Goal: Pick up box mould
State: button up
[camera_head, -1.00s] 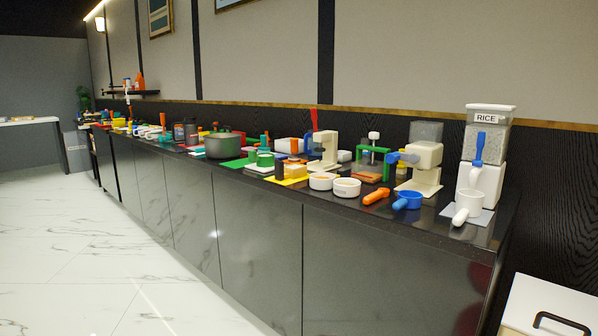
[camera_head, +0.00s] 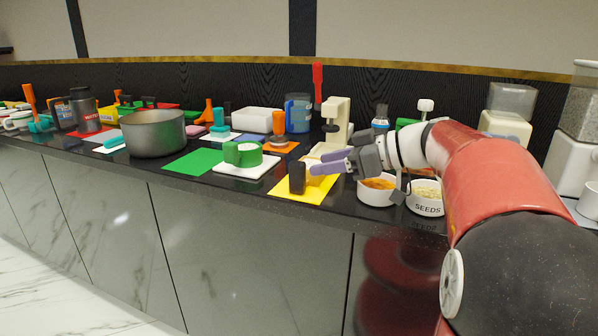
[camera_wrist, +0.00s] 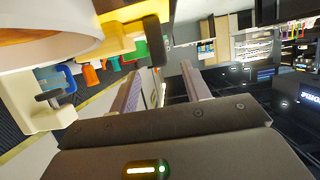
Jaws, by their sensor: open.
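The box mould seems to be the yellow block with an upright black handle (camera_head: 297,178), on a yellow mat (camera_head: 287,195) near the counter's front edge. In the head view my gripper, with purple fingers (camera_head: 328,165), is just right of the handle and hides much of the yellow part. In the wrist view the yellow part (camera_wrist: 115,40) and its dark handle (camera_wrist: 155,42) lie above the fingers (camera_wrist: 170,75), which are open and empty. The handle is close to the fingertips, not between them.
A white bowl with orange contents (camera_head: 376,192) and a SEEDS bowl (camera_head: 425,197) stand close beneath my wrist. A cream press (camera_head: 337,118) stands behind.

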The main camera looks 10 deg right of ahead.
aim_at(305, 164)
jog(key=shift+x, duration=1.05)
jog(key=x, duration=0.1)
jog(key=p+x, duration=0.1)
jog(key=x, duration=0.3)
jog(key=shift+w+r, duration=0.1)
jog(key=shift+r, duration=0.15)
jog(key=shift+c, duration=0.5)
grip_shut()
